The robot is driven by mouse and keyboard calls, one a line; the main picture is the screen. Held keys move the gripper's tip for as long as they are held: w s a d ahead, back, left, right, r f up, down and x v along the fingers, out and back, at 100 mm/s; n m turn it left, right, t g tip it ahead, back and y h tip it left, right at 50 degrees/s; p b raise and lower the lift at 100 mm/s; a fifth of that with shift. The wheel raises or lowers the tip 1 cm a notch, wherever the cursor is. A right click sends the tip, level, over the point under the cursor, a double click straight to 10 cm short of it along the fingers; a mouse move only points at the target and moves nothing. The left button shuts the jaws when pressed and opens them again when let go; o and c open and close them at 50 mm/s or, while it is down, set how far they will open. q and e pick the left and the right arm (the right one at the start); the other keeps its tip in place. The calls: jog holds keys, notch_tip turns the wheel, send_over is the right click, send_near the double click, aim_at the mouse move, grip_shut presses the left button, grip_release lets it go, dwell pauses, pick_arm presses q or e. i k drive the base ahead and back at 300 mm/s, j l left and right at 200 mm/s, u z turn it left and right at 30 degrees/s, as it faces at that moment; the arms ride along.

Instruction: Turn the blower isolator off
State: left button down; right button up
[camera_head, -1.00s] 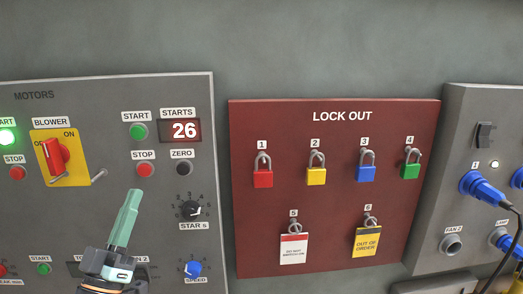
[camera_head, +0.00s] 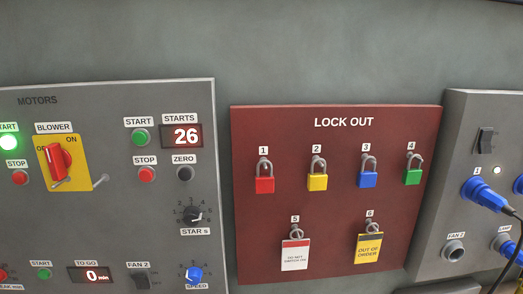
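The blower isolator (camera_head: 60,161) is a red rotary handle on a yellow plate (camera_head: 82,174) at the left of the grey motors panel. The plate carries the words ON at upper right and a partly covered OFF at upper left. The handle stands near upright, leaning slightly to the left at its top; I cannot tell for sure which position it is in. A green start lamp (camera_head: 8,141) at the left edge is lit. Neither of my grippers is in view.
A dark red lock-out board (camera_head: 335,200) in the middle holds several coloured padlocks and two tags. The motors panel (camera_head: 115,110) also has buttons, displays and knobs. A grey panel with blue plugs (camera_head: 487,194) stands at the right.

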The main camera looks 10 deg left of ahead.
aim_at(58, 159)
jog(key=u, duration=1.45)
jog(key=j+z, duration=0.15)
jog(key=z, duration=0.25)
jog(key=i+j+z, duration=0.1)
jog(key=j+z, duration=0.15)
jog(key=j, duration=0.15)
jog(key=i+j+z, duration=0.1)
jog(key=j+z, duration=0.15)
jog(key=j, duration=0.2)
jog(key=j+z, duration=0.25)
jog(key=j, duration=1.6)
